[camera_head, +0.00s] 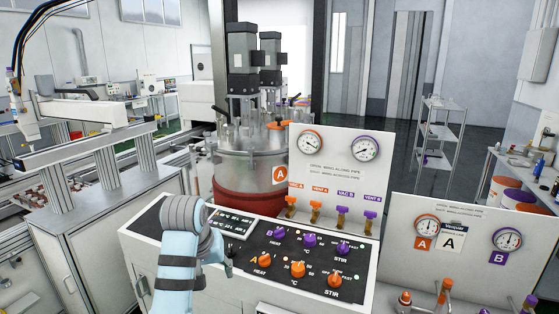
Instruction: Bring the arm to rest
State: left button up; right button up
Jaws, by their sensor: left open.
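My left arm, pale blue with grey bands, rises from the bottom edge in the head view and bends over the left part of the control panel (150,225). My left gripper (228,262) is dark and small. It is open and partly hidden behind my own wrist. It is just left of the orange A heat knob (264,260). I see nothing held in it, and I cannot tell whether it touches the panel. My right gripper is not in view.
The panel carries several orange and purple knobs, and vent and vacuum valves (316,210) stand behind them. A gauge board (340,170) and a steel tank (245,160) rise at the back. A second gauge board (470,245) stands right. Open floor (395,145) lies beyond.

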pick_arm(q)
jog(key=s+a+f+g+b, duration=0.15)
jog(key=s+f, duration=0.35)
jog(key=f, duration=0.9)
jog(key=s+a+f+b, duration=0.15)
jog(key=s+f, duration=0.25)
jog(key=f, duration=1)
jog(key=s+a+f+g, duration=0.15)
jog(key=s+f, duration=0.35)
jog(key=f, duration=1)
jog(key=s+a+f+m+b, duration=0.1)
jog(key=s+a+f+b, duration=0.15)
jog(key=s+f, duration=1)
jog(key=s+a+f, duration=0.2)
jog(key=s+f, duration=0.1)
jog(key=s, duration=0.9)
jog(key=s+a+f+m+y, duration=0.1)
jog(key=s+a+f, duration=0.2)
jog(key=s, duration=1)
jog(key=shift+s, duration=0.1)
